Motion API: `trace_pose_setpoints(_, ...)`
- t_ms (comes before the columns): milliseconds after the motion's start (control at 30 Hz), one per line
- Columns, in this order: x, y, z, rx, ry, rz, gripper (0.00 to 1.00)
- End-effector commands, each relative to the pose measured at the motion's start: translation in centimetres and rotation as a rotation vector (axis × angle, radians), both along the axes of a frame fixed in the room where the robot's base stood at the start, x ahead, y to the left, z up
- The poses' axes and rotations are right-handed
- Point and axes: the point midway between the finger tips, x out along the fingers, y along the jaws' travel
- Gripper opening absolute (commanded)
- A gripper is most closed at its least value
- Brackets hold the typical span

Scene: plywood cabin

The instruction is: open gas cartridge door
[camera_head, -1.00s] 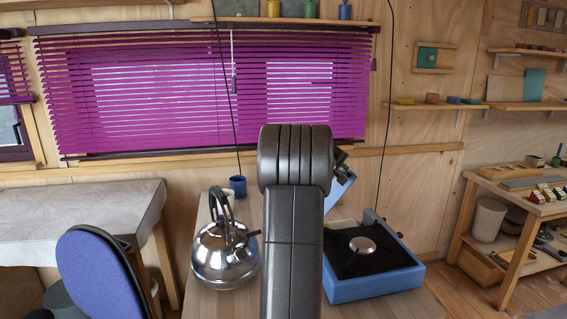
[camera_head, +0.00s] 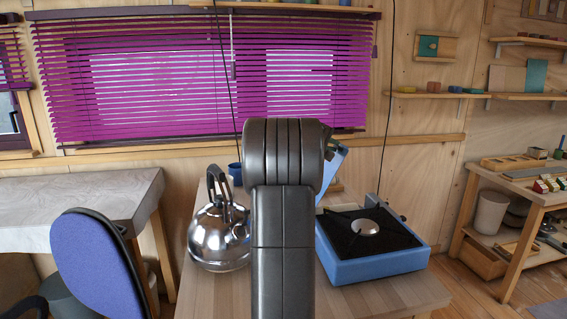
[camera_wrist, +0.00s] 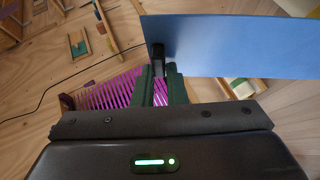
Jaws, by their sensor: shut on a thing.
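The blue gas stove (camera_head: 375,266) with a black top and a round silver burner (camera_head: 364,227) stands on the wooden table. Its blue cartridge door (camera_head: 331,166) is raised and tilted, partly hidden behind my arm in the head view. In the wrist view the door (camera_wrist: 240,45) is a broad blue panel with a small dark handle (camera_wrist: 158,50) at its edge. My gripper (camera_wrist: 160,70) is shut on that handle. The fingertips are hidden behind my arm in the head view. The cartridge compartment is also hidden.
A shiny kettle (camera_head: 219,238) stands left of my arm on the wooden table (camera_head: 395,296), with a blue cup (camera_head: 235,174) behind it. A blue chair (camera_head: 98,262) is at left. Two dark cords hang in front of the wall.

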Motion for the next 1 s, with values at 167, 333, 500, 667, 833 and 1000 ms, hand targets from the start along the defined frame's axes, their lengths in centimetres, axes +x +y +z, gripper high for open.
trace_pose_setpoints(167, -0.1, 0.8, -0.3, -0.033, -0.003, 0.001, 0.00)
trace_pose_setpoints(333, -0.2, 1.0, 0.0, -0.043, -0.005, -0.002, 0.00)
trace_pose_setpoints(500, -0.2, 0.9, 0.1, -0.043, -0.005, -0.002, 0.00)
trace_pose_setpoints(667, -0.3, 1.2, -0.1, -0.052, -0.007, -0.001, 0.00)
trace_pose_setpoints(833, -0.4, 2.0, -0.1, -0.088, -0.014, 0.001, 0.00)
trace_pose_setpoints(1000, -0.5, 2.8, 0.0, -0.126, -0.022, 0.001, 0.00)
